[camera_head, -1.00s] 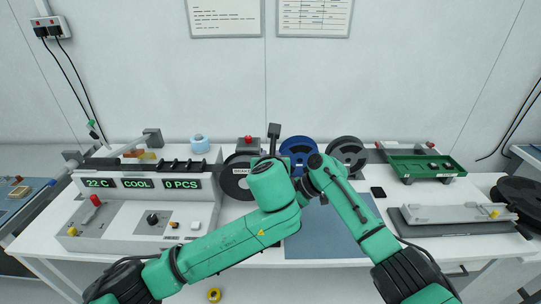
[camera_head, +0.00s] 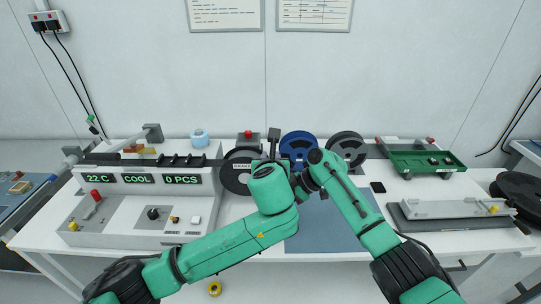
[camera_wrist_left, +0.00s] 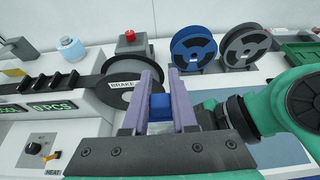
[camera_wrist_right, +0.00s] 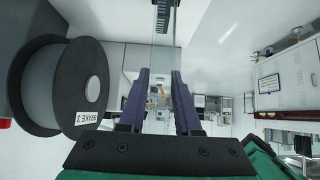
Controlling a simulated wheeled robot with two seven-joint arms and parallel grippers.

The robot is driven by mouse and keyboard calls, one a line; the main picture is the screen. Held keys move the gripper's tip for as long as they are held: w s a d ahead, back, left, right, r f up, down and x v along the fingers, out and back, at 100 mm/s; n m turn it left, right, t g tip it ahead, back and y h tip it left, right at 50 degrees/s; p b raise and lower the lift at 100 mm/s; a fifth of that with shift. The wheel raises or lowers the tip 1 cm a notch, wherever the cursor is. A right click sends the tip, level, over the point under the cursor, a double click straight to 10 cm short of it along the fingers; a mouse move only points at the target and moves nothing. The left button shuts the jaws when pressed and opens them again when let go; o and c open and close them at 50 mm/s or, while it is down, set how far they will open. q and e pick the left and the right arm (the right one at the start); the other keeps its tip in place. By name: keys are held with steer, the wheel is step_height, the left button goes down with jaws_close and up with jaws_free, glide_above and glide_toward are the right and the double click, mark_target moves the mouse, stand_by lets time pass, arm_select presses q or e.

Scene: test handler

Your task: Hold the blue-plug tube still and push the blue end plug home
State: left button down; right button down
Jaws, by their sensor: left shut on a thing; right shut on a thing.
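In the left wrist view my left gripper (camera_wrist_left: 154,82) has its purple fingers closed around the blue end plug (camera_wrist_left: 160,106). A pale, see-through patch shows just below the plug between the fingers. In the right wrist view my right gripper (camera_wrist_right: 159,82) has its fingers close together on a clear, thin tube (camera_wrist_right: 165,50), which is hard to make out. The tube seems to run up the picture from the fingers. In the head view both sets of fingers are hidden behind my green arms, which meet in front of the reels. How deep the plug sits in the tube cannot be told.
The black brake reel (camera_head: 233,176) stands close to my grippers, with a blue reel (camera_head: 299,146) and a dark grey reel (camera_head: 347,147) behind. The control station (camera_head: 127,205) is at left. A green tray (camera_head: 421,163) is at right. A blue-grey mat (camera_head: 312,239) lies below my arms.

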arm_select(q)
steer(key=c, duration=0.6)
jaws_free()
steer(key=shift+f, duration=0.2)
steer(key=v, duration=1.2)
arm_select(e)
steer(key=c, duration=0.5)
jaws_free()
steer(key=shift+r, duration=0.1)
